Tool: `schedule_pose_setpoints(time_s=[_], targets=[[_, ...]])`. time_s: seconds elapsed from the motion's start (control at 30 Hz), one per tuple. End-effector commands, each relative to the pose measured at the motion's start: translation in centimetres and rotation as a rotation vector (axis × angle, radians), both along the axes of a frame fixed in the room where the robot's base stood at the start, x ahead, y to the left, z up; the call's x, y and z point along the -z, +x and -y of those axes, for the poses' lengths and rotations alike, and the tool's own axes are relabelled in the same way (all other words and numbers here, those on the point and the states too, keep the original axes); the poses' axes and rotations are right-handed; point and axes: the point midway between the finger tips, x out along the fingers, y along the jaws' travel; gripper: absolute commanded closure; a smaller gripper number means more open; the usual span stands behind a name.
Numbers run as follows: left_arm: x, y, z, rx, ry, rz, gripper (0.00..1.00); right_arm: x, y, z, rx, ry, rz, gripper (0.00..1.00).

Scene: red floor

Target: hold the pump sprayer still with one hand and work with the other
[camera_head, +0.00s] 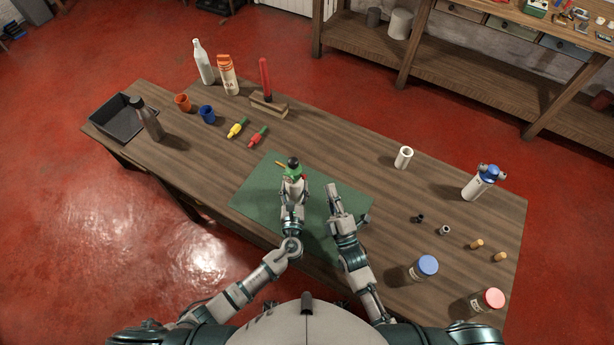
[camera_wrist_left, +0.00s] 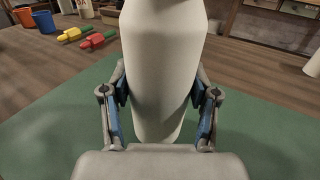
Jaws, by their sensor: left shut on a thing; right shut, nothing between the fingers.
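The pump sprayer (camera_head: 293,169) stands on the green mat (camera_head: 252,197) in the head view, with a green collar, a black knob on top and a yellowish nozzle to the left. Its pale body (camera_wrist_left: 163,60) fills the middle of the left wrist view. My left gripper (camera_head: 292,184) is shut around this body, one finger on each side. In the head view the gripper hides most of the body. My right gripper (camera_head: 333,190) is shut and empty, to the right of the sprayer and apart from it, over the mat.
Yellow (camera_head: 236,129) and red (camera_head: 257,136) tools, cups, bottles and a black tray (camera_head: 113,120) occupy the table's left part. A white tube (camera_head: 403,157), a blue-topped canister (camera_head: 477,185), small fittings and lidded jars (camera_head: 424,268) stand at right. The strip behind the mat is mostly clear.

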Motion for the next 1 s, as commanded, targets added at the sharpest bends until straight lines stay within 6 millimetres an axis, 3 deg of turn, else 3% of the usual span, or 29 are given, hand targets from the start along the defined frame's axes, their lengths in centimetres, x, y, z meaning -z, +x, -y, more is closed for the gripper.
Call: schedule_pose_setpoints(time_s=[0.2,0.4,1.0], targets=[[0.1,-0.1,0.0,0.001,0.0,-0.002,0.93,-0.1,1.5,-2.4,0.0,0.0,0.001,1.0],[0.1,-0.1,0.0,0.001,0.0,-0.002,0.93,-0.1,2.1,-3.5,0.0,-0.001,0.001,1.0],[0.1,-0.1,0.0,0.0,0.001,-0.002,0.93,-0.1,2.2,-3.7,0.0,-0.001,0.001,1.0]])
